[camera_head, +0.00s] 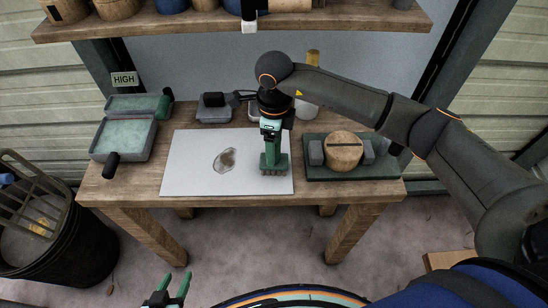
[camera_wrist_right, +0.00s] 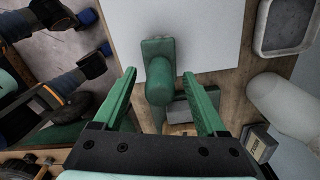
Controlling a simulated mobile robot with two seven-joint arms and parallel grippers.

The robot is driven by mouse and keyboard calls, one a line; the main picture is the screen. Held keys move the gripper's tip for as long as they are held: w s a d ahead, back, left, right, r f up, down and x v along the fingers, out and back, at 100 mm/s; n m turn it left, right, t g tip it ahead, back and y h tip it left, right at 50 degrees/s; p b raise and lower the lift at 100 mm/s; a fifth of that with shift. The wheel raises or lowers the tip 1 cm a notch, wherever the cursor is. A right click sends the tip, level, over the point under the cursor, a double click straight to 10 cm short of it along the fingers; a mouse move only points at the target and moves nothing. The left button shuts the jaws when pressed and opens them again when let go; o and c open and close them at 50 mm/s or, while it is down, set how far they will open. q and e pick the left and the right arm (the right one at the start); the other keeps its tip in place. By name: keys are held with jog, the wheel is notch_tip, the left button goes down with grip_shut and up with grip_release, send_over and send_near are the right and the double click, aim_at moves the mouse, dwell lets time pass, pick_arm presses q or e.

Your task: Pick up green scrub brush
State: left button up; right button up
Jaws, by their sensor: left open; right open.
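The green scrub brush (camera_head: 274,165) stands near the right side of the white mat (camera_head: 190,182) on the wooden table. My right gripper (camera_head: 271,143) points down over it, open. In the right wrist view, the brush (camera_wrist_right: 158,47) shows its block and rounded handle between the spread green fingers of my right gripper (camera_wrist_right: 159,74), with gaps on both sides. The fingers and brush are both green, so their edges blend in the head view. My left gripper (camera_head: 173,283) is open and empty, low in front of the table.
A dark stain (camera_head: 225,159) lies on the mat. A green tray with a wooden round block (camera_head: 343,150) is to the right. A double tray (camera_head: 123,140) is at the left, small grey dishes (camera_head: 213,108) behind. A shelf (camera_head: 230,22) hangs above; a black bucket (camera_head: 70,245) stands left.

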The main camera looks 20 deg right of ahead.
jog(key=shift+f, duration=0.25)
grip_shut()
dwell(0.4)
jog(key=shift+r, duration=0.1)
